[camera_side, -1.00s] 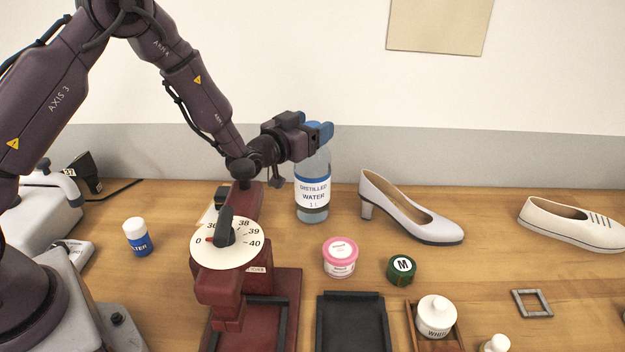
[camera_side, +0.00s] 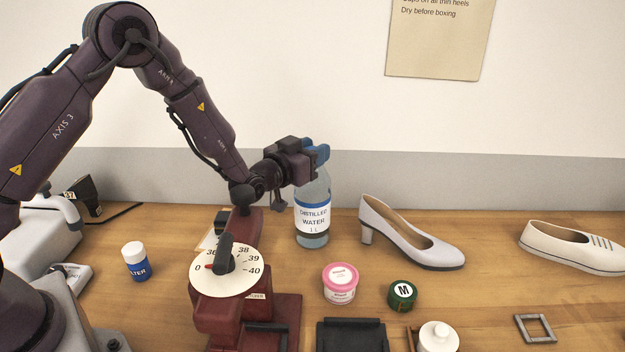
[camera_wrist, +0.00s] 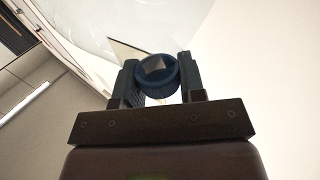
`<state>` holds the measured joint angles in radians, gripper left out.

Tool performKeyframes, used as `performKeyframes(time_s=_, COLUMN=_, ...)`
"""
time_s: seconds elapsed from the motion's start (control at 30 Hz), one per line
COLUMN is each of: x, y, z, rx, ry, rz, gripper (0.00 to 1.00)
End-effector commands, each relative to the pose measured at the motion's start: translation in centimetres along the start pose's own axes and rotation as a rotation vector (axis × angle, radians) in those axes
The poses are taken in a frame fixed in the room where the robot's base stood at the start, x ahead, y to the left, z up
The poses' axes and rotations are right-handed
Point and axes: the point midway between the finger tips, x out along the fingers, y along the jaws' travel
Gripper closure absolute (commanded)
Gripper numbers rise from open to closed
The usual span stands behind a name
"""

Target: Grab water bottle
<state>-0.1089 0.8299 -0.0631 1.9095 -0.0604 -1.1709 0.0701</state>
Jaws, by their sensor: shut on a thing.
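The water bottle (camera_side: 313,217) is clear with a white label reading "DISTILLED WATER 1 L" and a blue band. It stands upright at the back of the table, and its base appears to be on the wood. My gripper (camera_side: 318,154) is at the top of the bottle, shut on its neck and cap area. In the wrist view my gripper's fingers (camera_wrist: 157,82) sit on both sides of the round blue cap (camera_wrist: 157,68). The cap is partly hidden by the gripper in the side view.
A grey heeled shoe (camera_side: 415,240) stands just right of the bottle. A red shoe-size device with a dial (camera_side: 226,270) stands in front at left. A pink jar (camera_side: 340,283) and a green tin (camera_side: 402,295) lie in front. A blue-and-white bottle (camera_side: 136,262) is at left.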

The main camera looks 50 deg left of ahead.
Motion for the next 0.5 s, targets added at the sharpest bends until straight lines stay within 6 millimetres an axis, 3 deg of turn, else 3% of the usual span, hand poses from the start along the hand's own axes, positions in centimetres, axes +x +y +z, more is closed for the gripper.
performKeyframes(time_s=0.5, x=-0.3, y=0.0, z=-4.0, rx=0.000, ry=0.013, rz=0.000, gripper=1.00)
